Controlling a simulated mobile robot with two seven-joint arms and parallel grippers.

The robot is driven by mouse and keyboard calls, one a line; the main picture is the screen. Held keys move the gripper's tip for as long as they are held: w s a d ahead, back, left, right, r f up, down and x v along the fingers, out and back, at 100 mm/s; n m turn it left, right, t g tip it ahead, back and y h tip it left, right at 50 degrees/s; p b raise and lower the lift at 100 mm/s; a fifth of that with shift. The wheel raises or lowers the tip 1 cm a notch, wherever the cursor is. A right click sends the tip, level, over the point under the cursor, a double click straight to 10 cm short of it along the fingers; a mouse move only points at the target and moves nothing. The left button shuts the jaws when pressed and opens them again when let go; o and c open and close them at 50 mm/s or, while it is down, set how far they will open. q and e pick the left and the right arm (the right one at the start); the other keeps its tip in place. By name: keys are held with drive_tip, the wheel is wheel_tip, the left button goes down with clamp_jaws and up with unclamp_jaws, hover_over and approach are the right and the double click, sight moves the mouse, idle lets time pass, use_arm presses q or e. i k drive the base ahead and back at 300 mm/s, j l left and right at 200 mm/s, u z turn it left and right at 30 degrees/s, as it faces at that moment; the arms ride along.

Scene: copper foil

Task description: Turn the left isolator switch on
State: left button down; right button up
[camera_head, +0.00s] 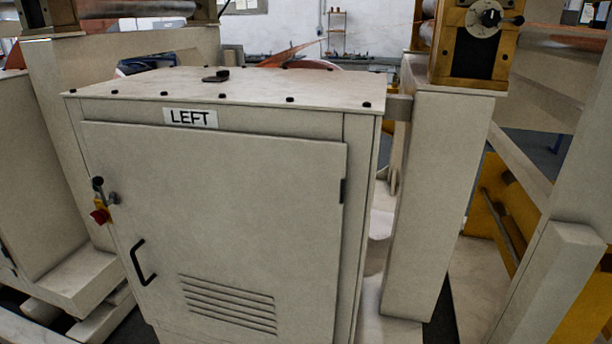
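A beige cabinet (250,170) with a "LEFT" label (190,117) stands in the centre of the head view. At the left edge of its front sits a red rotary knob on a yellow backing, which looks like the isolator switch (100,215). It is small and seen at an angle, so I cannot tell its position. A dark-tipped handle or latch (98,184) is just above it. Neither of my grippers shows in this view.
The cabinet door looks closed and has a black pull handle (142,262) and a slotted vent (228,303). A small dark object (216,76) lies on the cabinet top. A beige post (430,200) on the right carries a yellow box with a dial (490,18).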

sight(101, 216)
drive_tip(key=u, duration=1.25)
drive_tip(key=z, duration=1.25)
drive_tip(key=u, duration=1.25)
drive_tip(key=z, duration=0.6)
drive_tip(key=i+j+z, duration=0.15)
drive_tip(key=z, duration=0.2)
drive_tip(key=j+z, duration=0.35)
drive_tip(key=i+j+z, duration=0.1)
drive_tip(key=j+z, duration=0.3)
drive_tip(key=l, duration=0.1)
